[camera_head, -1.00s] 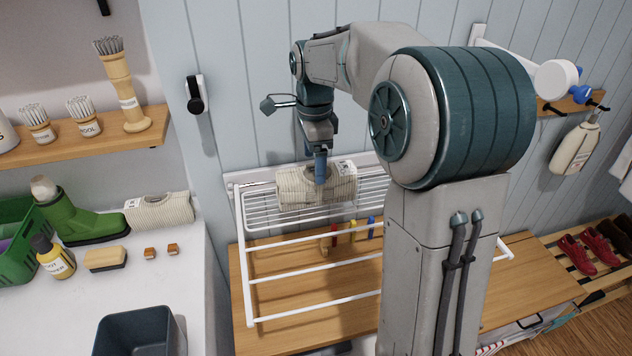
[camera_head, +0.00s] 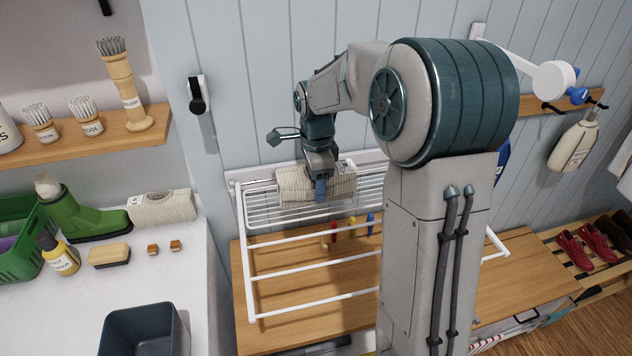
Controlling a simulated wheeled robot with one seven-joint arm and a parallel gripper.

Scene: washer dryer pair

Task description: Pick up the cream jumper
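A folded cream knitted bundle with a small white tag, matching the cream jumper (camera_head: 292,187), lies on the white drying rack (camera_head: 249,273) by the wall. My gripper (camera_head: 320,190) points down at the middle of this bundle, its blue-grey fingertips overlapping the front of it. The fingers are seen from behind and partly blend together, so I cannot tell whether they are open or closed on the knit. A second similar cream folded bundle (camera_head: 163,208) with a label lies on the white counter at left, apart from my gripper.
The counter (camera_head: 75,296) also holds a green boot (camera_head: 85,218), a green basket (camera_head: 18,240), a yellow bottle (camera_head: 60,256), a brush (camera_head: 109,255) and a dark bin (camera_head: 143,330). A wooden shelf (camera_head: 90,141) with brushes is above. Coloured pegs hang at the rack over a wooden bench (camera_head: 300,262).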

